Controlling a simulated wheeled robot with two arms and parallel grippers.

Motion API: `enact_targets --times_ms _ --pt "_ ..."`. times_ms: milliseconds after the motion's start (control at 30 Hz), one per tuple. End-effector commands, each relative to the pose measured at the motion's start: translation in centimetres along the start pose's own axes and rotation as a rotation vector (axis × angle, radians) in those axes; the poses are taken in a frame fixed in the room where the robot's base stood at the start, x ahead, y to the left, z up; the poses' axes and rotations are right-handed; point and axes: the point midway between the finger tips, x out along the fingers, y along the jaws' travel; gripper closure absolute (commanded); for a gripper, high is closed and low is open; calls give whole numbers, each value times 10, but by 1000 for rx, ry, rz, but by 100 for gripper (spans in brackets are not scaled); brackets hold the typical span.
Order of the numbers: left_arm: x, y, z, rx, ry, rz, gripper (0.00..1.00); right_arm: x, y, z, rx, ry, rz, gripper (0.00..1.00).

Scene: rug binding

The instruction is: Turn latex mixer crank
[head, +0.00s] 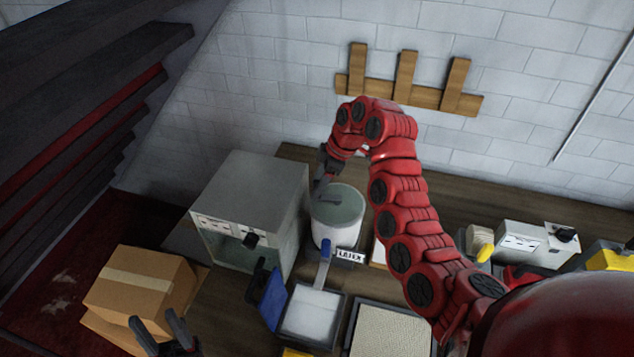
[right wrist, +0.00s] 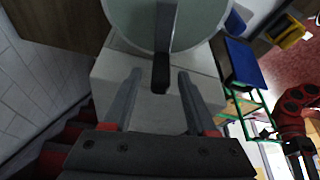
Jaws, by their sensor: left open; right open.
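The latex mixer (head: 336,227) is a white drum with a pale grey-green lid, standing on the bench with a label that reads LATEX. Its crank (head: 327,198) is a grey bar on the lid. In the right wrist view the crank (right wrist: 166,32) ends in a dark knob (right wrist: 161,74). My right gripper (head: 321,182) is over the lid's left side. In the right wrist view the right gripper (right wrist: 160,73) is open, with one finger on each side of the knob and visible gaps. My left gripper (head: 158,333) is open and empty at the lower left, away from the mixer.
A grey cabinet (head: 252,185) stands close to the mixer's left. A blue-handled tool (head: 325,262) and a white tray (head: 312,312) are in front. A cardboard box (head: 140,288) is at left. A grey machine (head: 535,243) stands at right. A wooden rack (head: 410,94) hangs on the wall.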

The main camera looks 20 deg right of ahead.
Motion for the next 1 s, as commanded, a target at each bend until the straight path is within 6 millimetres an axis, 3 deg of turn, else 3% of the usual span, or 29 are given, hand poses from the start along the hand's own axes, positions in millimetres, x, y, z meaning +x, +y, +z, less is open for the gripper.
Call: enact_targets --times_ms 400,733,1000 --pt "2 0 0 0 0 0 50 9 0 1 0 -2 0 43" --pt "2 0 0 0 0 0 50 9 0 1 0 -2 0 100" --pt "1 0 0 0 0 0 50 9 0 1 2 -2 1 100"
